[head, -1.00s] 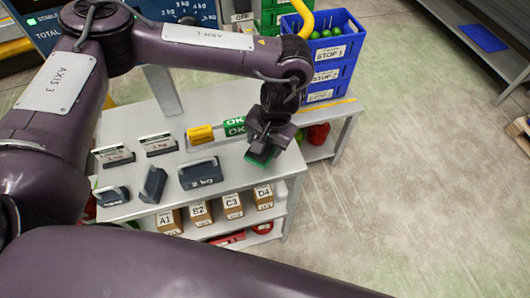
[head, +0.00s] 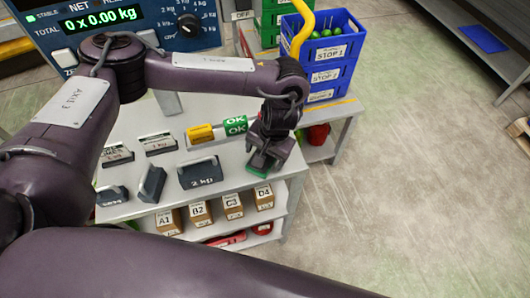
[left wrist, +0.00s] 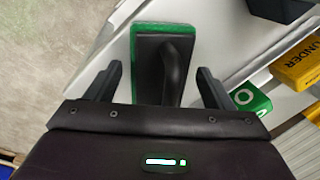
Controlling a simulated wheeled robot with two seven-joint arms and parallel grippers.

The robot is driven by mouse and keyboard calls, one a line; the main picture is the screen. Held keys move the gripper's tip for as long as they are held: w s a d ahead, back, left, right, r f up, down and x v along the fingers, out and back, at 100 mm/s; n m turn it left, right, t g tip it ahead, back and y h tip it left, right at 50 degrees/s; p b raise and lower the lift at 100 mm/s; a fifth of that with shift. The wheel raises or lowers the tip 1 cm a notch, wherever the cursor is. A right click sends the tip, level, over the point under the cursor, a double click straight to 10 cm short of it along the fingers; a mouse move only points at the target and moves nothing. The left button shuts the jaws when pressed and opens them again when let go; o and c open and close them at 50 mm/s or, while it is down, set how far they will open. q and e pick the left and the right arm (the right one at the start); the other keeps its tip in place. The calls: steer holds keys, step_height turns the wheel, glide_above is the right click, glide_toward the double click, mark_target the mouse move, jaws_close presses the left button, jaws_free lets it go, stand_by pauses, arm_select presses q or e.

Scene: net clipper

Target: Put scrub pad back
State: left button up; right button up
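The scrub pad has a green base and a dark handle; in the left wrist view (left wrist: 146,31) it lies lengthwise between my fingers. In the head view its green edge (head: 257,172) shows at the bench's front right, mostly hidden under my gripper. My left gripper (head: 265,158) is down over the pad. In the left wrist view its fingers (left wrist: 159,72) stand apart, one on each side of the handle, with gaps visible. I cannot tell whether the base rests flat on the bench. My right gripper is not in view.
The grey bench (head: 228,180) carries a 2 kg weight (head: 200,173), smaller dark weights, a yellow block (head: 200,134) and green OK blocks (head: 235,125). Labelled boxes stand on the shelf below. Blue crates (head: 325,75) are at the back right. Open floor lies right of the bench.

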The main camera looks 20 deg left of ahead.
mark_target(272, 161)
arm_select(q)
steer(key=shift+o, duration=0.4)
steer(key=shift+r, duration=0.1)
steer(key=shift+r, duration=0.3)
step_height(272, 161, up, 11)
steer(key=d, duration=0.2)
steer(key=shift+s+r, duration=0.15)
steer(key=shift+s, duration=0.05)
steer(key=shift+d, duration=0.1)
